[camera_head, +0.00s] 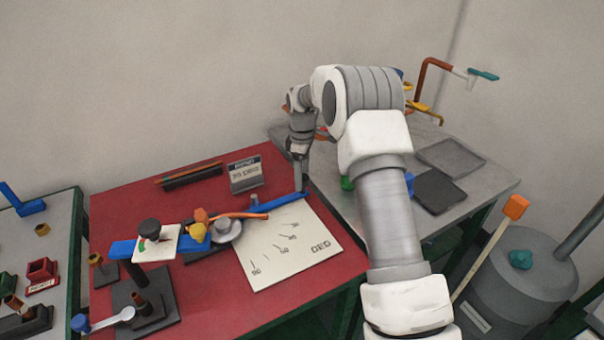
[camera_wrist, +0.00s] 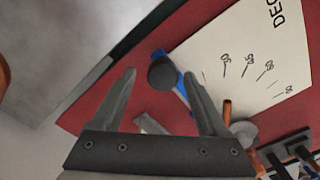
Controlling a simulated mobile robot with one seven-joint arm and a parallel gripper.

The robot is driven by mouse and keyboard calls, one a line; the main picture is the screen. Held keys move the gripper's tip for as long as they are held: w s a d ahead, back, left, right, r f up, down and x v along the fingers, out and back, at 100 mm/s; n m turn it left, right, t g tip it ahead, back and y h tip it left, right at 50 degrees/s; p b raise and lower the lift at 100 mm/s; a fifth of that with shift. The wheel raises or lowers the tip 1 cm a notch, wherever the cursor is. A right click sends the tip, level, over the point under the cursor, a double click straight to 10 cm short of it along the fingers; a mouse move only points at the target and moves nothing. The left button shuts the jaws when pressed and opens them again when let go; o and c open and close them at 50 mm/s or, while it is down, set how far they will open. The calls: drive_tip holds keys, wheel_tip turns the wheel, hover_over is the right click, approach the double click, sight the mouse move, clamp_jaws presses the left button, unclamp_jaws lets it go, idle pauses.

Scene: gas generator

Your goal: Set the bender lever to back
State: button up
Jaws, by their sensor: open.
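The bender lever is a blue bar (camera_head: 283,203) that runs from the round grey bender hub (camera_head: 228,229) up and right, across the upper edge of the white angle card (camera_head: 288,255). In the wrist view the lever (camera_wrist: 181,86) ends in a dark round knob (camera_wrist: 163,73). My gripper (camera_head: 301,186) points down over the lever's outer end. In the wrist view its fingers (camera_wrist: 160,76) are apart, and the knob appears between their tips. Contact cannot be told. The head view partly hides the knob behind my gripper.
An orange rod (camera_head: 243,215) lies at the hub. A small sign (camera_head: 245,174) stands behind it on the red table (camera_head: 125,205). A grey table (camera_head: 345,206) with dark trays adjoins on the right. A dial with a black knob (camera_head: 149,229) stands to the left.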

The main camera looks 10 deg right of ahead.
wheel_tip(320, 180, up, 17)
drive_tip(key=p, duration=0.2)
drive_tip(key=shift+r, duration=0.2)
drive_tip(key=s+r+m+t+p, duration=0.1)
drive_tip(key=s+r+m+t, duration=0.15)
drive_tip(key=s+r, duration=0.6)
drive_tip(key=s+r+m+t, duration=0.1)
drive_tip(key=s+r+m, duration=0.4)
drive_tip(key=s, duration=0.6)
drive_tip(key=s+f+m+t, duration=0.1)
drive_tip(key=s+m, duration=0.1)
drive_tip(key=s, duration=0.7)
drive_tip(key=s+f+m+t+p, duration=0.1)
drive_tip(key=s+f+m, duration=0.1)
drive_tip(key=s, duration=0.8)
drive_tip(key=shift+d+f+m, duration=0.3)
drive_tip(key=shift+d+m, duration=0.05)
drive_tip(key=shift+m, duration=0.3)
